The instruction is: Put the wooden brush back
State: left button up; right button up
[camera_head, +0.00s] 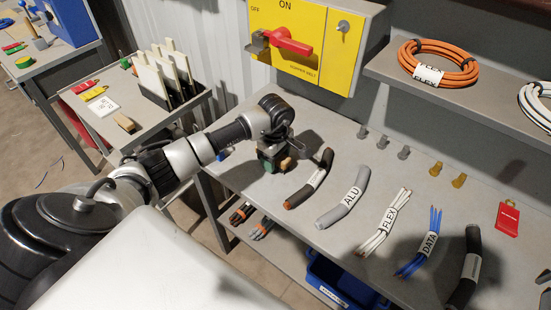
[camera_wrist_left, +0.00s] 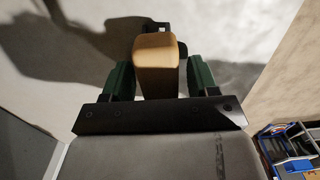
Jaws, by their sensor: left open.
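My left gripper (camera_head: 276,164) is over the left end of the grey workbench, its fingers down at the bench top. Its green fingers are open, one on each side of a tan wooden block-like piece (camera_wrist_left: 156,50), which looks like the wooden brush. A narrow gap shows between this piece and each finger. In the head view only a bit of the brush (camera_head: 287,163) shows beside the fingers; the rest is hidden by the gripper. Any bristles are hidden. My right gripper is not in view.
A row of labelled cable pieces (camera_head: 342,203) lies right of the gripper. A yellow switch box (camera_head: 318,45) with a red lever hangs behind. A side table (camera_head: 160,125) at left holds upright dividers and a small wooden block (camera_head: 125,123). A blue bin (camera_head: 325,280) is below the bench.

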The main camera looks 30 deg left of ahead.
pick_arm(q)
notch_tip(320, 180, up, 11)
jog(key=shift+r+b, duration=0.2)
jog(key=shift+b, duration=0.7)
